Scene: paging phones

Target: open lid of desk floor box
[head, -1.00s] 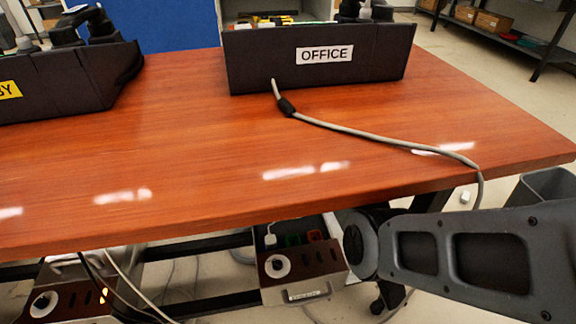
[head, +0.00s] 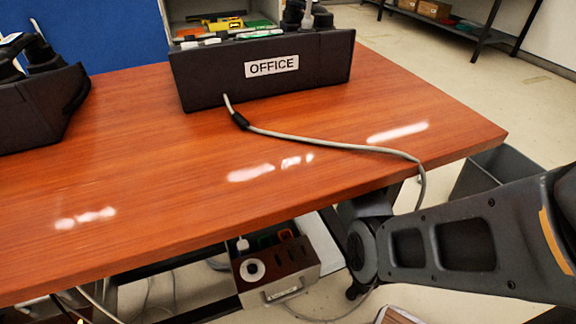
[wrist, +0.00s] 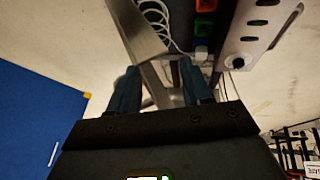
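The box lies ahead and to the right of the fingers there. The gripper is hidden in the head view.
The wooden desk (head: 330,185) overhangs the box. A black OFFICE unit (head: 215,80) stands on it, with a grey cable (head: 330,143) running over the right edge. A grey bin (head: 490,168) stands at the right. Open floor (head: 440,85) lies beyond the desk.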

